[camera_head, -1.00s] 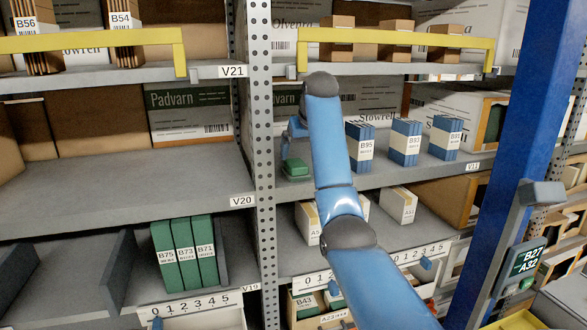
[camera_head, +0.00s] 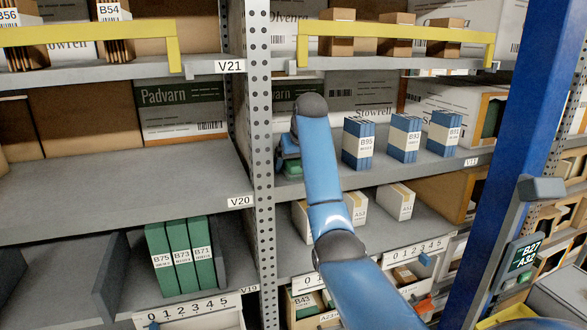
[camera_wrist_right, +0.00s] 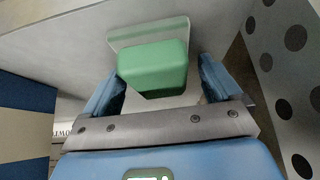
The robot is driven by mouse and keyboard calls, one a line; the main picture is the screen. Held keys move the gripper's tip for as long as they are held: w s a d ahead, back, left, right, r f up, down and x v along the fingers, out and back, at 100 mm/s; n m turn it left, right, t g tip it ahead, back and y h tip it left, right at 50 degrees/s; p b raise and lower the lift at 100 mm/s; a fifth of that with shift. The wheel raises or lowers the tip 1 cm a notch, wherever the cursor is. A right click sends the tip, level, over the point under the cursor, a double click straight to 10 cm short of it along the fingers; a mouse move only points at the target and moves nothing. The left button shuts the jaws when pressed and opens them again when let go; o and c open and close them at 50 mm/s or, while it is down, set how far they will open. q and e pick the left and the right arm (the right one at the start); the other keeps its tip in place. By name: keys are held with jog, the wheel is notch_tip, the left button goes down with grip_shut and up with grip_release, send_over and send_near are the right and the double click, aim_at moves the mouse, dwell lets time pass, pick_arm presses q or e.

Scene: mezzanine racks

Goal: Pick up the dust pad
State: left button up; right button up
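The dust pad is a green block (camera_wrist_right: 152,66) on a pale, flat base, resting on the grey shelf. In the head view only part of the green pad (camera_head: 293,168) shows, low beside my right gripper (camera_head: 287,152), close to the perforated post. In the wrist view my right gripper (camera_wrist_right: 162,72) is open, with one blue finger on each side of the pad and gaps between fingers and pad. My left gripper is in neither view.
The perforated post (camera_head: 259,150) stands just left of my right gripper. Blue B95 packs (camera_head: 358,145) and similar packs stand to its right on the same shelf. A yellow rail (camera_head: 390,33) runs above. Cartons (camera_head: 357,95) stand behind.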

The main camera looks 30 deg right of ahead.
jog(key=shift+s+d+r, duration=0.1)
jog(key=shift+s, duration=0.25)
jog(key=c, duration=1)
jog(key=shift+w+a, duration=0.2)
jog(key=shift+w, duration=0.1)
jog(key=shift+s+r, duration=0.1)
